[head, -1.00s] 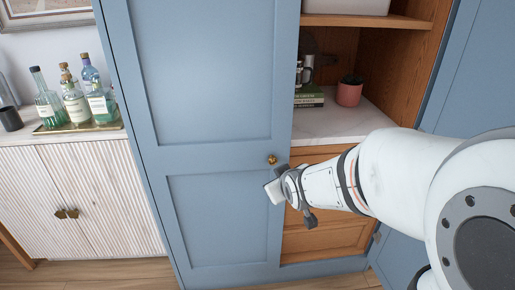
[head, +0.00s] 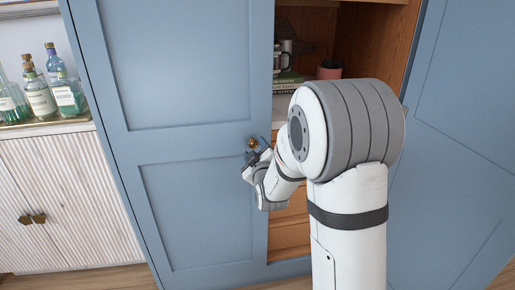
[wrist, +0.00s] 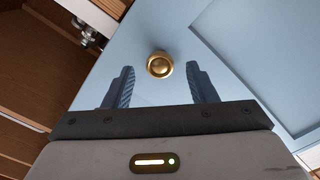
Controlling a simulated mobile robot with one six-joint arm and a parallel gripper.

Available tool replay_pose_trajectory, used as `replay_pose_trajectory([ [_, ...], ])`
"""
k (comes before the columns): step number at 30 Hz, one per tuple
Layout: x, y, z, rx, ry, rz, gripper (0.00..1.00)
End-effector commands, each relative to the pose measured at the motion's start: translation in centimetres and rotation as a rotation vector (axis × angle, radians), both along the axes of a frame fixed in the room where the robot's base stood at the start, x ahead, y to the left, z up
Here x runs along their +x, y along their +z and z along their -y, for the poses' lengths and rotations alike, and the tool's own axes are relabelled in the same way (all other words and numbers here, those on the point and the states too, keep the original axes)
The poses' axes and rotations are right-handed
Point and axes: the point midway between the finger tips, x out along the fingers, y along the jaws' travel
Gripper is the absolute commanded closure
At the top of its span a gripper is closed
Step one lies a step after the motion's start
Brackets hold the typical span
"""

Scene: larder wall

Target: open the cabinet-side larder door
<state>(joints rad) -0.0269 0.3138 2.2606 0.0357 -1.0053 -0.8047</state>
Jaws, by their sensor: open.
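The blue larder door (head: 185,70) on the cabinet side is a tall panelled door left of the open shelves. Its round brass knob (head: 252,143) sits near the door's right edge. In the wrist view the knob (wrist: 159,64) shows just beyond and between the fingertips. My gripper (wrist: 159,82) is open and empty, its two dark ribbed fingers apart on either side of the knob's line. In the head view my gripper (head: 256,160) is at the knob, partly hidden by my arm. I cannot tell whether any finger touches the knob or the door.
A pale ribbed cabinet (head: 65,200) with several bottles (head: 40,95) on top stands at the left. Wooden shelves (head: 370,45) hold books and a pink pot (head: 329,70). Another blue door (head: 460,120) stands at the right. A metal hinge (wrist: 86,33) shows in the wrist view.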

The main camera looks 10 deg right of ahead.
Motion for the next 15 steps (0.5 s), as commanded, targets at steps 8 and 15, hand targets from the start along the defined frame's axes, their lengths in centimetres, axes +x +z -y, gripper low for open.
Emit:
replay_pose_trajectory([
  [8,2.1,0.0,0.0,0.000,0.000,-0.001,0.48],
  [15,2.1,0.0,0.0,0.000,0.000,-0.001,0.50],
])
